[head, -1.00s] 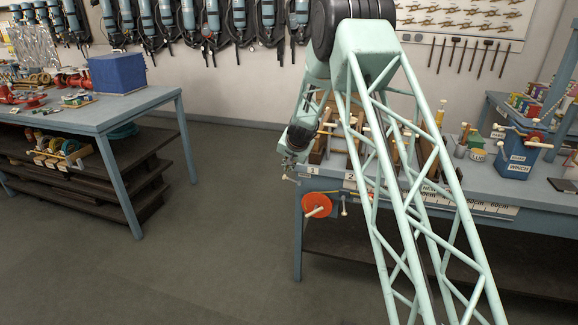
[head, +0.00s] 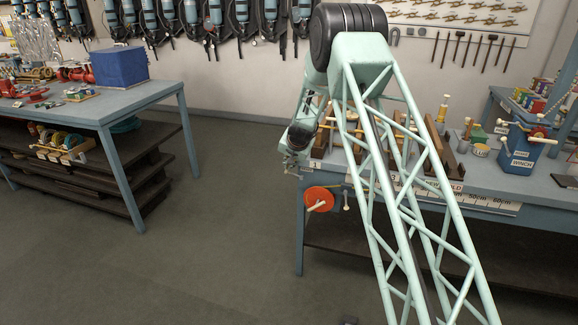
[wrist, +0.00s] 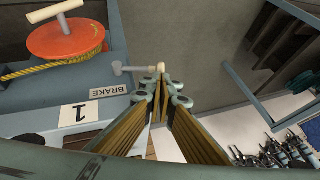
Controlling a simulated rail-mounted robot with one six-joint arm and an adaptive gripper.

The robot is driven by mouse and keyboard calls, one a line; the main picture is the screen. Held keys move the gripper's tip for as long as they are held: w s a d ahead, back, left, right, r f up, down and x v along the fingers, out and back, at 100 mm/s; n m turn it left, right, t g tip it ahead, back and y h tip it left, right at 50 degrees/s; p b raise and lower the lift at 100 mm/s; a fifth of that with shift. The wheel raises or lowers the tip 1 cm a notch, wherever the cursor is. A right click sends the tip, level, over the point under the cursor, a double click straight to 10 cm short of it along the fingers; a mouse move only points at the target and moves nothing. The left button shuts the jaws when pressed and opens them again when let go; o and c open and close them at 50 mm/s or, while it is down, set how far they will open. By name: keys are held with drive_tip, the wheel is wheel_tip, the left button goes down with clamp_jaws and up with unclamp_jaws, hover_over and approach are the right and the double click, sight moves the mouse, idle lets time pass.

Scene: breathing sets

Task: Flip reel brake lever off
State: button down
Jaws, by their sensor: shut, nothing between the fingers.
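The orange reel (head: 319,199) with its wooden crank handle and yellow rope hangs at the near left corner of the right bench. In the wrist view the reel (wrist: 65,38) is at upper left. The brake lever (wrist: 135,68), a grey rod with a pale knob, sticks out beyond the "BRAKE" label (wrist: 110,91). My gripper (wrist: 161,82) is shut and empty, its tips close to the lever's knob; I cannot tell whether they touch. In the head view my gripper (head: 291,171) is above and left of the reel.
The right bench (head: 440,187) holds wooden racks and a blue winch box (head: 518,148). A "1" label (wrist: 80,115) marks its edge near my gripper. The left bench (head: 120,108) stands apart, with open floor between.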

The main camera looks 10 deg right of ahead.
drive_tip(key=shift+w+a+f, duration=0.35)
drive_tip(key=shift+a+f, duration=0.25)
drive_tip(key=shift+r+p, duration=0.1)
drive_tip(key=shift+p, duration=0.25)
drive_tip(key=shift+r+p, duration=0.6)
drive_tip(key=shift+r, duration=0.1)
drive_tip(key=shift+s+r, duration=0.15)
drive_tip(key=shift+r, duration=0.2)
drive_tip(key=p+v, duration=0.2)
drive_tip(key=v, duration=0.7)
drive_tip(key=shift+a+r+p, duration=0.25)
drive_tip(key=shift+a+p, duration=0.05)
drive_tip(key=shift+a, duration=0.25)
